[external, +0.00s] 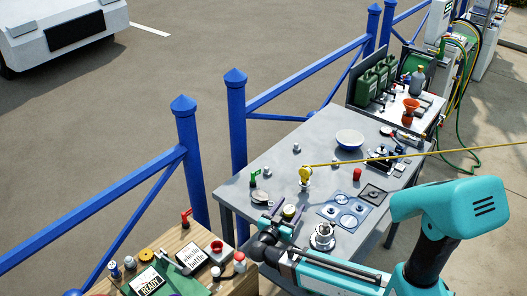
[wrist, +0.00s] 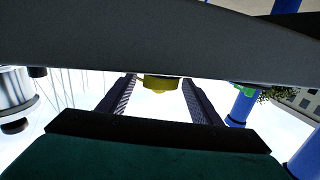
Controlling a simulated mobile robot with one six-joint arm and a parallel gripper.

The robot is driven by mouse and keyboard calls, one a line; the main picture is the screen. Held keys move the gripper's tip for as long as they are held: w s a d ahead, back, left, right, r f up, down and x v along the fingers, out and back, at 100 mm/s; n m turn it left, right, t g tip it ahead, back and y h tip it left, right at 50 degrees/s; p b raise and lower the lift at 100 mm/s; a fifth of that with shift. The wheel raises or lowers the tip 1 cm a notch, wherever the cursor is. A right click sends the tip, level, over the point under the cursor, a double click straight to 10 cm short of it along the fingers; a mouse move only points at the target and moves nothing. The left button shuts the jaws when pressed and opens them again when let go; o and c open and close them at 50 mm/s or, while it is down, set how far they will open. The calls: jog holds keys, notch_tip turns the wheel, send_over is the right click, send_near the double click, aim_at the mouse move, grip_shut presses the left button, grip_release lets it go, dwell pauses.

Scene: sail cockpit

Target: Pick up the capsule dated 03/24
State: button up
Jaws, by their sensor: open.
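My gripper (external: 281,213) is low over the near left part of the grey table, with its jaws open. In the wrist view its two dark ribbed fingers (wrist: 159,84) stand apart, and a yellow round thing (wrist: 162,83) shows between them, near the tips. It looks like the small yellow-topped round item (external: 289,211) by my gripper in the external view. I cannot tell whether the fingers touch it. No date 03/24 is readable in either view, so I cannot tell which item is that capsule.
The grey table (external: 232,187) also holds a yellow item (external: 305,174) with a taut yellow line, a white-blue bowl (external: 349,140), a blue plate with round discs (external: 346,210) and a silver fitting (external: 322,237). A wooden bench (external: 168,240) with signs stands at left. Blue railings (external: 237,120) run behind.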

aim_at(292, 207)
jog(key=shift+f, duration=0.45)
jog(key=shift+p+x, duration=0.4)
jog(key=shift+x, duration=1.1)
jog(key=shift+f, duration=0.1)
jog(key=c, duration=1.1)
jog(key=shift+c, duration=0.2)
notch_tip(292, 207, up, 10)
jog(key=b, duration=0.2)
